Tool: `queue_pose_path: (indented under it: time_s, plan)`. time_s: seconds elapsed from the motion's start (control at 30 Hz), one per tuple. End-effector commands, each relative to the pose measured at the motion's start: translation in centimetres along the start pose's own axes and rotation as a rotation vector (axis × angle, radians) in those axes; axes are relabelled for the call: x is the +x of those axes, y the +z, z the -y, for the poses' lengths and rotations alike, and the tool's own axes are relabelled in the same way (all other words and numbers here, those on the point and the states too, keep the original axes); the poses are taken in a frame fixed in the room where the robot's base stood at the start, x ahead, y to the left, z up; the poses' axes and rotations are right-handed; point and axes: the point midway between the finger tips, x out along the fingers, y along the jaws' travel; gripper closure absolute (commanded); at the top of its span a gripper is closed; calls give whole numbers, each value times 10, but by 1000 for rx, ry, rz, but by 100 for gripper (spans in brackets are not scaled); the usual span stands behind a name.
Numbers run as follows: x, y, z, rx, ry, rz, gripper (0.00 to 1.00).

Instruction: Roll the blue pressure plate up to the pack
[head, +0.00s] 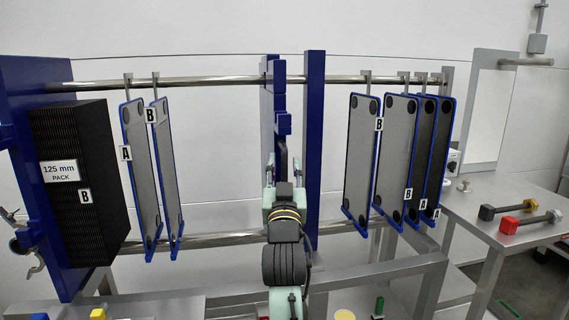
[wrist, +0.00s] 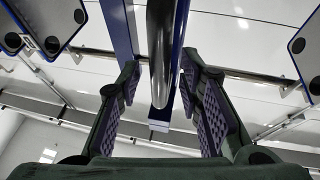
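The blue pressure plate (head: 267,125) stands nearly edge-on near the middle of the rails, with a dark upright handle on its right side. A grey handle bar (wrist: 160,60) also shows in the wrist view. My gripper (head: 283,170) is at the handle. In the wrist view my gripper (wrist: 160,95) is open, one padded finger on each side of the bar, with gaps visible. The black pack (head: 105,150) stands at the far left against a blue end plate (head: 60,240), labelled "125 mm PACK". My arm hides the lower part of the pressure plate.
Two blue-edged grey plates (head: 135,165) (head: 165,170) hang between the pack and the pressure plate. A blue upright (head: 315,140) stands just right of my gripper. Several more plates (head: 362,160) hang farther right. A side table (head: 500,190) holds a red-headed tool (head: 510,224).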

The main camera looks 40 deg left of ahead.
Motion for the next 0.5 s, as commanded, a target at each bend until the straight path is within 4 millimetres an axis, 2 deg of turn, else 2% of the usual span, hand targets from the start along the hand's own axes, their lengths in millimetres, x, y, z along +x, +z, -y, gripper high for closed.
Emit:
queue_pose_path:
  time_s: [0.3, 0.5]
  plan:
    - [3, 0, 0, 0, 0, 0, 67]
    - [3, 0, 0, 0, 0, 0, 80]
